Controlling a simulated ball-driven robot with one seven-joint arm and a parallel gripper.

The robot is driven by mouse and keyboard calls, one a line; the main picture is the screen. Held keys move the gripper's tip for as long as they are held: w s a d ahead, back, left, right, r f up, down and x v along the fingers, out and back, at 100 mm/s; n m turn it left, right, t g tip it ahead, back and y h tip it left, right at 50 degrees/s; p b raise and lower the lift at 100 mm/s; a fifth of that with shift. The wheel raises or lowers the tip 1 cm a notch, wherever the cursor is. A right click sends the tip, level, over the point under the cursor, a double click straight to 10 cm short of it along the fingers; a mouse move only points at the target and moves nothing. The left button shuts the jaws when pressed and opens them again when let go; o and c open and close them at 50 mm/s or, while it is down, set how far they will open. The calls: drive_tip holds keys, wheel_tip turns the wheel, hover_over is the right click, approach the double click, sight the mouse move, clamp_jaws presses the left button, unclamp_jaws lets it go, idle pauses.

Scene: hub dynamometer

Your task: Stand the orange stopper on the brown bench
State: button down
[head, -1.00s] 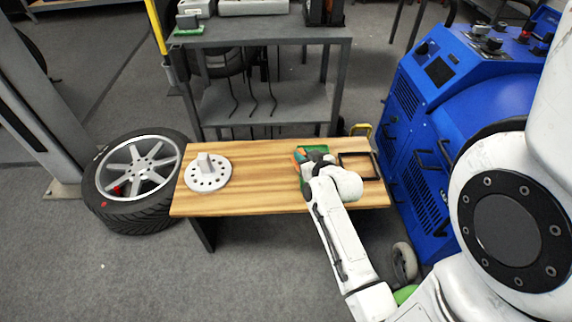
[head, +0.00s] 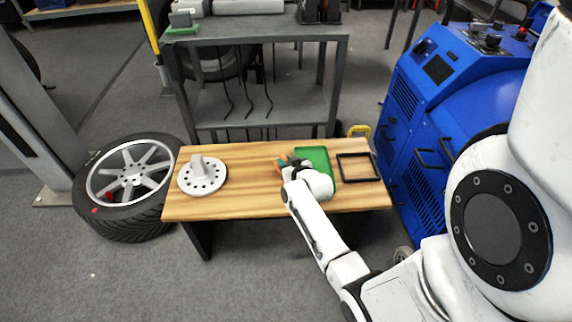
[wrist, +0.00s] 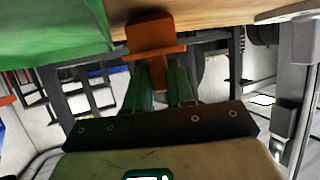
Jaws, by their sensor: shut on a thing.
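My gripper (wrist: 160,75) is shut on the orange stopper (wrist: 152,38), whose wide end and narrower part show between the green fingers in the wrist view. In the head view the stopper (head: 279,167) is a small orange patch, partly hidden by my gripper (head: 286,165). It is over bare wood of the brown bench (head: 250,190), just left of the green mat (head: 316,157). I cannot tell whether the stopper touches the bench top.
A grey disc with holes and an upright block (head: 203,182) stands at the bench's left. A black square frame (head: 357,156) lies at its right. Bare wood is free between disc and gripper.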

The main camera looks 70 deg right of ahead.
drive_tip(key=shift+f, duration=0.2)
drive_tip(key=c, duration=1)
unclamp_jaws()
drive_tip(key=shift+o, duration=0.2)
